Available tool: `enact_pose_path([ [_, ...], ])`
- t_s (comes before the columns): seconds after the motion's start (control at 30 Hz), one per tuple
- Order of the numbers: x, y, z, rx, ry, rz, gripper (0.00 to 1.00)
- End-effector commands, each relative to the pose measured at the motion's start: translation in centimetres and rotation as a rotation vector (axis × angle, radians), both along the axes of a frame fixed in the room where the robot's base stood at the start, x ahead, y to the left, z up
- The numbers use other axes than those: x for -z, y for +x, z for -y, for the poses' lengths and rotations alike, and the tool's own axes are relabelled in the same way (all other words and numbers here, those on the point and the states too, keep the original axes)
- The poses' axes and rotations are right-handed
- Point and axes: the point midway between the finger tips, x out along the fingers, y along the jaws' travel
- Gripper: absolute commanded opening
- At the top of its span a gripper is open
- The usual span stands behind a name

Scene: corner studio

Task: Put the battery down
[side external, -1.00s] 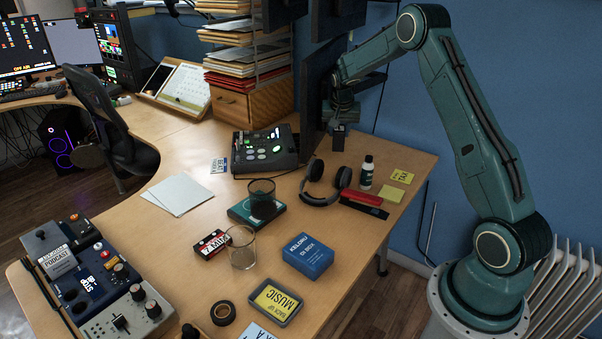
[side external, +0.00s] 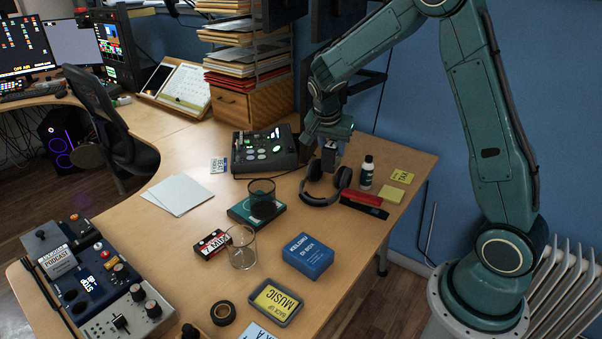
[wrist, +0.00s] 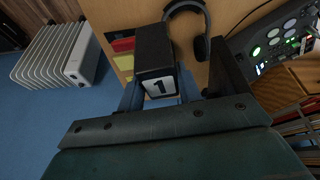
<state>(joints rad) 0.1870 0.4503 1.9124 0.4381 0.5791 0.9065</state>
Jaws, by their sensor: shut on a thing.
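The battery is a black block with a white label marked 1 (wrist: 153,50). In the wrist view it sits between the fingers of my gripper, which is shut on it. In the side view my gripper (side external: 329,146) is above the back right part of the desk (side external: 345,245), and the battery (side external: 328,158) shows as a small dark block at its tip. The battery appears held above the desk, over or near the black headphones (side external: 318,199); the exact gap is hard to tell.
The headphones also show in the wrist view (wrist: 201,46). A red item (side external: 342,179), a black item (side external: 364,204), a bottle (side external: 367,171) and yellow notes (side external: 402,177) lie to the right. The mixer (side external: 264,150) is to the left.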

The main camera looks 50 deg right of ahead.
Motion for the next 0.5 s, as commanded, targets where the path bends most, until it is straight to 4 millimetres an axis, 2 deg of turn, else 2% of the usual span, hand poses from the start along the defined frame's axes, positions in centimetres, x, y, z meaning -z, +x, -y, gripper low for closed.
enact_pose_path([
  [0.2,-0.9,-1.8,-1.9,0.145,-0.001,0.002,0.03],
  [0.5,-1.1,-2.5,-2.5,0.201,0.0,0.002,0.03],
])
